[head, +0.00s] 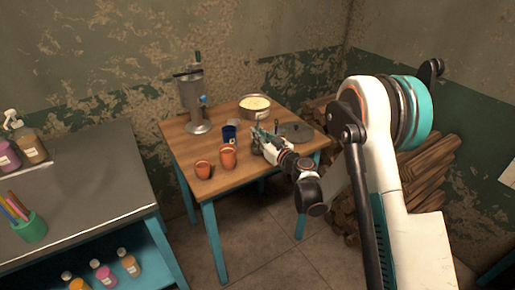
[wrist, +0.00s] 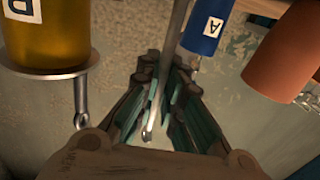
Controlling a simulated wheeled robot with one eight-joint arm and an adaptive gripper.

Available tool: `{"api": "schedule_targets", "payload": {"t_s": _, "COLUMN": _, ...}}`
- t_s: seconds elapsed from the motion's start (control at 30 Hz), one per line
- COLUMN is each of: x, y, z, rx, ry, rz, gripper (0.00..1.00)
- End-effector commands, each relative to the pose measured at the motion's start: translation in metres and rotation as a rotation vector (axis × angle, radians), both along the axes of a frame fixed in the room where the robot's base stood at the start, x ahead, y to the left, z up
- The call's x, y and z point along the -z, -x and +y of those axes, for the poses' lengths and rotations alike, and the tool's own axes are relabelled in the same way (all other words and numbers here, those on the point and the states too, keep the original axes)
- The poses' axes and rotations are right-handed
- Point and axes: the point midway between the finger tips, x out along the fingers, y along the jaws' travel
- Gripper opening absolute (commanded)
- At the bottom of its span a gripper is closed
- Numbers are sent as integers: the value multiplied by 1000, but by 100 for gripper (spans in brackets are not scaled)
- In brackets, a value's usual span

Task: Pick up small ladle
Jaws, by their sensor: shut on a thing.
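My gripper (head: 261,138) is low over the wooden table, right of the blue cup. In the wrist view my gripper's teal fingers (wrist: 164,72) are shut on a thin grey metal rod, which looks like the handle of the small ladle (wrist: 178,38). The rod runs between the fingers and ends in a bright rounded tip nearer my palm. The ladle's bowl end is out of sight. The ladle cannot be made out clearly in the head view.
The blue cup (head: 230,135) is close left of my gripper, with two orange cups (head: 228,157) in front. A pot with pale contents (head: 255,107) stands behind. A grey round lid-like disc (head: 297,132) lies right. A metal machine (head: 193,100) stands back left.

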Motion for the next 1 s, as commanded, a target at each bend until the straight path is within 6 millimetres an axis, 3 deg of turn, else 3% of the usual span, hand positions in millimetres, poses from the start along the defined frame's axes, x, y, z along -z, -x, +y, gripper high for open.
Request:
{"api": "schedule_targets", "payload": {"t_s": 0.37, "x": -2, "y": 0, "z": 0, "rx": 0, "ry": 0, "rz": 0, "gripper": 0}}
{"api": "schedule_targets", "payload": {"t_s": 0.57, "x": -16, "y": 0, "z": 0, "rx": 0, "ry": 0, "rz": 0, "gripper": 0}}
{"api": "schedule_targets", "payload": {"t_s": 0.77, "x": -54, "y": 0, "z": 0, "rx": 0, "ry": 0, "rz": 0, "gripper": 0}}
{"api": "schedule_targets", "payload": {"t_s": 1.0, "x": -123, "y": 0, "z": 0, "rx": 0, "ry": -1, "rz": -1, "gripper": 0}}
